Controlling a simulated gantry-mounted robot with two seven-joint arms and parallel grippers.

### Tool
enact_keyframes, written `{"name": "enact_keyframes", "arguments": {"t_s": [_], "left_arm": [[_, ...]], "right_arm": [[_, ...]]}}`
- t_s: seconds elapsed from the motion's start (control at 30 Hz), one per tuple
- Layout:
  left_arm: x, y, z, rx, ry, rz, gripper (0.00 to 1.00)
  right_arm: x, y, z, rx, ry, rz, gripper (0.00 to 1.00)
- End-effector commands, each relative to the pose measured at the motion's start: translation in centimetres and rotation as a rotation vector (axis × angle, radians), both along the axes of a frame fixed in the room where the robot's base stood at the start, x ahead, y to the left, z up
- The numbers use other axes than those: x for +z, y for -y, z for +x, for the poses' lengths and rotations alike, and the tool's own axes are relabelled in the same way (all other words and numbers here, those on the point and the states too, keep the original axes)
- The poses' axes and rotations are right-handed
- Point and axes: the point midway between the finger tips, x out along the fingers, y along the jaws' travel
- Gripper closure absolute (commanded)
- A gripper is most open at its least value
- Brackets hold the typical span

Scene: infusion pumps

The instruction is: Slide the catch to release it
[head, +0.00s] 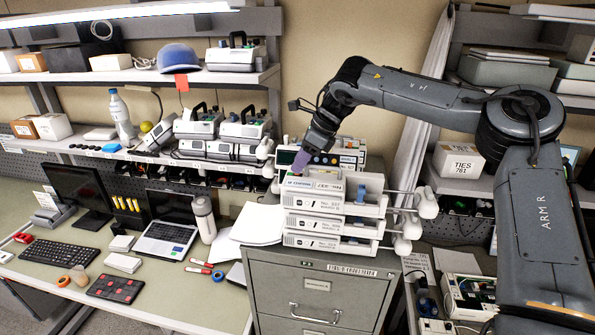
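Several white infusion pumps are stacked on a grey filing cabinet (318,258). The top pump (318,198) has blue labels on its front left and grey clamps on its right side. My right gripper (301,162) comes down from above, its purple fingertip just over the back left of the top pump. I cannot tell whether it touches the pump or whether its fingers are apart. The catch is too small or hidden to make out. My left gripper is out of view.
Another pump (347,152) stands behind the stack. White clamp knobs (427,203) stick out at its right. At left is a desk with a laptop (167,237) and a white bottle (204,220). Shelves (190,76) with more pumps line the wall. A box (457,162) sits behind my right arm.

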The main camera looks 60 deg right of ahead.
Motion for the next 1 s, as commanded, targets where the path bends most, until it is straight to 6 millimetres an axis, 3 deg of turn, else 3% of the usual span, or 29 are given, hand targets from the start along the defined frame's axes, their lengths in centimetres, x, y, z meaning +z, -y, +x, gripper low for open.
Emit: {"name": "enact_keyframes", "arguments": {"t_s": [1.0], "left_arm": [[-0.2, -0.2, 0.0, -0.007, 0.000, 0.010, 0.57]], "right_arm": [[-1.5, 0.0, 0.0, 0.000, 0.000, 0.001, 0.64]]}}
